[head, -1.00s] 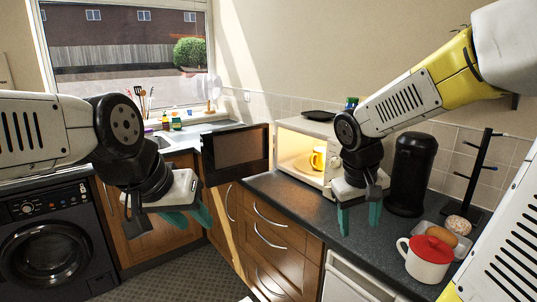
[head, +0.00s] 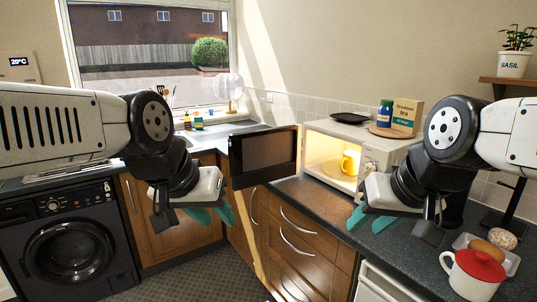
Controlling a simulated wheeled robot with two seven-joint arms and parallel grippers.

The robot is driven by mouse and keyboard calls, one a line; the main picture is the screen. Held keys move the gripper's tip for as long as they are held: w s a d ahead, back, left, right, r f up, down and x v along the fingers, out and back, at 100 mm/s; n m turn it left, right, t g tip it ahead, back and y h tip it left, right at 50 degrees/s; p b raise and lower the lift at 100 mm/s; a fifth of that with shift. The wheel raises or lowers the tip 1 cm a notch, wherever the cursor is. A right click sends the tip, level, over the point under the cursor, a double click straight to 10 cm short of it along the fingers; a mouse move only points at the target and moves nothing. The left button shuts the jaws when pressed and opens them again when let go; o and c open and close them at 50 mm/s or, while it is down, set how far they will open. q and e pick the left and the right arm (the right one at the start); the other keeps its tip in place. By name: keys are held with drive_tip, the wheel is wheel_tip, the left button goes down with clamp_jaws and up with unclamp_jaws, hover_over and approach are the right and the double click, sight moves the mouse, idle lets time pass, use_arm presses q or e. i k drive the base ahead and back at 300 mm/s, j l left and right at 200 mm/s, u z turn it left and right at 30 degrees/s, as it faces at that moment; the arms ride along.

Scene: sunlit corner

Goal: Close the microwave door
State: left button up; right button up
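The white microwave (head: 383,150) stands on the dark counter with its interior lit and a yellow mug (head: 350,162) inside. Its dark door (head: 263,157) is swung wide open to the left, out over the counter's front edge. My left gripper (head: 208,216) hangs left of the door, in front of the wooden cabinets, with its teal fingers apart and nothing between them. My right gripper (head: 370,219) is in front of the microwave's right side, above the counter edge. Its teal fingers look apart and empty. Neither gripper appears to touch the door.
On the microwave are a dark plate (head: 350,118), a blue jar (head: 384,113) and a breakfast box (head: 407,115). A red-lidded mug (head: 473,272) and a tray (head: 513,262) stand on the counter at right. A washing machine (head: 70,245) is at left. The floor (head: 205,275) is clear.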

sight(257, 157)
drive_tip(key=i+j+z, duration=0.3)
drive_tip(key=j, duration=0.25)
drive_tip(key=i+j+z, duration=0.1)
drive_tip(key=j+z, duration=0.2)
drive_tip(key=j, duration=0.3)
drive_tip(key=i+j+z, duration=0.1)
drive_tip(key=j+z, duration=0.25)
drive_tip(key=j, duration=0.3)
drive_tip(key=j+z, duration=0.3)
drive_tip(key=j, duration=0.35)
drive_tip(key=i+j+z, duration=0.3)
drive_tip(key=j, duration=0.4)
drive_tip(key=j+z, duration=0.3)
drive_tip(key=j, duration=0.4)
drive_tip(key=i+j+z, duration=0.1)
drive_tip(key=j+z, duration=0.25)
drive_tip(key=j, duration=0.4)
drive_tip(key=k, duration=0.3)
drive_tip(key=k+j+u, duration=0.25)
drive_tip(key=u, duration=0.2)
drive_tip(key=j, duration=0.05)
